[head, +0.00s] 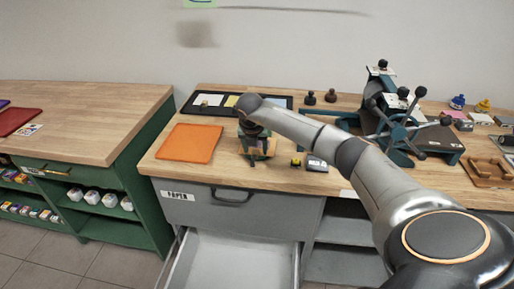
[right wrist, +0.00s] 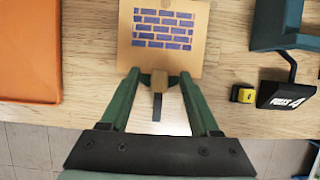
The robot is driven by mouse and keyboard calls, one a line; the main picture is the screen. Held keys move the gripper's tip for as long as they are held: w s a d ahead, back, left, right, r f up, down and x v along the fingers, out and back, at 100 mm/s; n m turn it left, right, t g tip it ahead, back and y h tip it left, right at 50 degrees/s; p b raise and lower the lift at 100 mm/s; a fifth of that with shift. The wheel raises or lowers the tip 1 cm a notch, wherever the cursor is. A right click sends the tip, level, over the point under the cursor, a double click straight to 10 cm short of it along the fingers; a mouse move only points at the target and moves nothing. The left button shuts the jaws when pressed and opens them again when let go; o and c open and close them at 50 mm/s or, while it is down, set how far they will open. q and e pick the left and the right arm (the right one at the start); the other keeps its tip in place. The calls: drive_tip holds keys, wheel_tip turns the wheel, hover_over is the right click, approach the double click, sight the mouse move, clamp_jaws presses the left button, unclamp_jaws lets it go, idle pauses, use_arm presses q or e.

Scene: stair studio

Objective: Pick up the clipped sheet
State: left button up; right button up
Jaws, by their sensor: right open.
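The clipped sheet (right wrist: 163,58) is a tan card printed with blue bricks, lying on the wooden counter in the right wrist view. My right gripper (right wrist: 160,75) is open, with one green finger on each side of the block. I cannot tell whether the fingers touch it. In the head view my right gripper (head: 254,148) points down at the counter and my arm hides most of the sheet. My left gripper is not in view.
An orange mat (head: 189,143) lies left of the gripper. A yellow-black block (right wrist: 243,94) and a dark labelled tool (right wrist: 285,95) lie to the right. A dark press (head: 400,120) stands farther right. Below the counter, a grey drawer (head: 235,262) is open.

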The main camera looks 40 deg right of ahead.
drive_tip(key=shift+w+f, duration=0.1)
drive_tip(key=shift+f, duration=0.25)
drive_tip(key=shift+c, duration=0.3)
clamp_jaws()
